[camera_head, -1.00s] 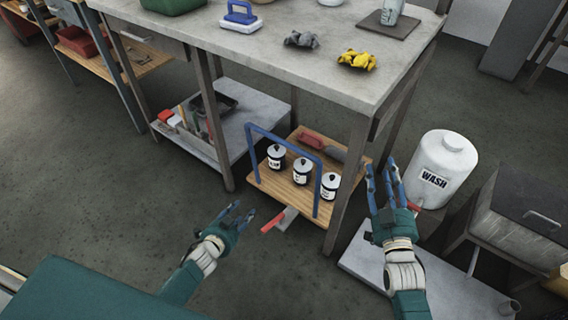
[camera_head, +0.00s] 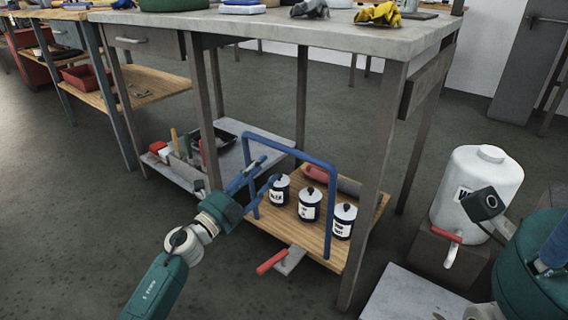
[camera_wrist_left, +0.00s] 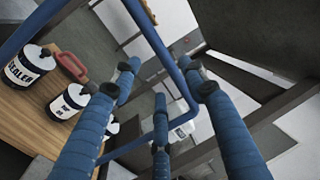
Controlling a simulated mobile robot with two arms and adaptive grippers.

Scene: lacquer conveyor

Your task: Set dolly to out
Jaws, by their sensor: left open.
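The dolly is a wooden platform (camera_head: 262,213) under the workbench, with an upright blue tube handle (camera_head: 290,146) at its front. It carries three white-labelled cans (camera_head: 309,205), and a red-handled lever (camera_head: 271,263) sticks out at its front edge. My left gripper (camera_head: 266,172) is open at the handle's left post. In the left wrist view its blue-wrapped fingers (camera_wrist_left: 157,100) are spread around the blue tube (camera_wrist_left: 150,32); I cannot tell whether they touch it. A can labelled SEALER (camera_wrist_left: 28,66) stands close by. My right gripper's fingers are not visible.
The workbench (camera_head: 250,27) stands over the dolly, with a leg (camera_head: 372,190) just right of it. A grey lower shelf (camera_head: 235,128) with a tool caddy is to the left. A white WASH container (camera_head: 475,190) stands at right.

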